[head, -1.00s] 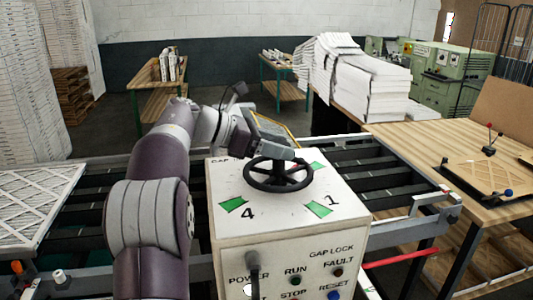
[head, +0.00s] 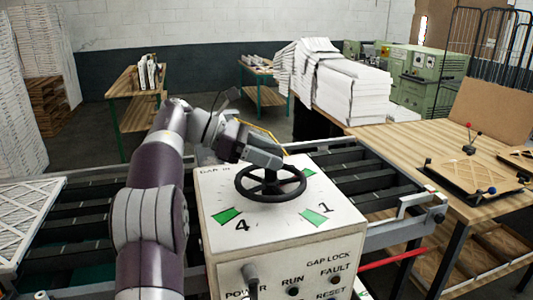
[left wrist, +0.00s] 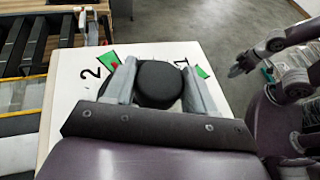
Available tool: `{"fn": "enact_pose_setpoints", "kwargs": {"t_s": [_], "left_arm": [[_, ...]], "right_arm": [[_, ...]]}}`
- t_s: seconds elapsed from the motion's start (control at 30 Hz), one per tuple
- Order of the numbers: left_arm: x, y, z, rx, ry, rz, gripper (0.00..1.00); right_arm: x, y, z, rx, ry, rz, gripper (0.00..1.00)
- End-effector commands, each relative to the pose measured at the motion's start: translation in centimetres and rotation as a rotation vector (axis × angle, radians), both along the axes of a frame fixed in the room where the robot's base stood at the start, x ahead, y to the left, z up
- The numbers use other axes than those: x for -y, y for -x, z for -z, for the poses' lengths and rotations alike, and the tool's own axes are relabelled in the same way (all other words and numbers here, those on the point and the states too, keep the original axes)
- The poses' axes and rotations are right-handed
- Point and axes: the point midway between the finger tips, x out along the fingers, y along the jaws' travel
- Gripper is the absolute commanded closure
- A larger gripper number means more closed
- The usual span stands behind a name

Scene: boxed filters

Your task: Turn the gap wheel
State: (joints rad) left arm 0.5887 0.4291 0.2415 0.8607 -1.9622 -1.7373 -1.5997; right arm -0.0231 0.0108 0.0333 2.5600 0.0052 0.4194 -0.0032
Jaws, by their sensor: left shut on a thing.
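The gap wheel (head: 272,199) is a black spoked handwheel on top of a white control box (head: 218,255). Green marks and the numbers 4 and 1 show around it. My left gripper (head: 266,158) reaches over the wheel from behind and is shut on it at the far side. In the left wrist view its two fingers flank a round black part of the wheel (left wrist: 160,84). A green mark with a small red spot lies by the number 2 there. My right gripper (left wrist: 247,64) shows small at the right of that view; its opening is unclear.
A roller conveyor (head: 365,175) runs behind and beside the box. A wooden table (head: 425,150) with a jig (head: 485,172) stands at the right. A stack of white filters (head: 350,90) is behind. A filter panel (head: 25,215) lies at the left.

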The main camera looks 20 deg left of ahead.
Motion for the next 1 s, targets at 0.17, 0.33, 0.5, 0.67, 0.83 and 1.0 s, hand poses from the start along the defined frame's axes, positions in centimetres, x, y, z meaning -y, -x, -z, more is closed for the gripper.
{"fn": "enact_pose_setpoints", "kwargs": {"t_s": [0.17,0.33,0.5,0.67,0.83,1.0], "left_arm": [[0.1,0.0,0.5,-0.012,0.003,0.005,0.29],[0.1,0.0,0.3,-0.007,0.002,0.002,0.21],[-0.2,0.0,0.2,-0.004,0.001,0.0,0.21],[-2.1,0.8,-0.5,-0.003,0.0,-0.001,0.21],[-5.9,2.4,-2.5,-0.003,-0.001,-0.002,0.21],[-9.0,4.0,-5.0,-0.01,0.0,0.001,0.21]], "right_arm": [[0.0,0.0,0.1,0.0,0.0,0.0,0.57],[0.0,0.0,0.1,0.0,0.0,0.0,0.57],[0.0,0.0,0.1,0.0,0.0,0.0,0.57],[0.0,0.0,0.5,0.0,0.0,0.0,0.57],[0.0,0.0,0.1,0.0,0.0,0.0,0.57],[0.0,0.0,-2.5,0.0,0.0,0.0,0.57]]}}
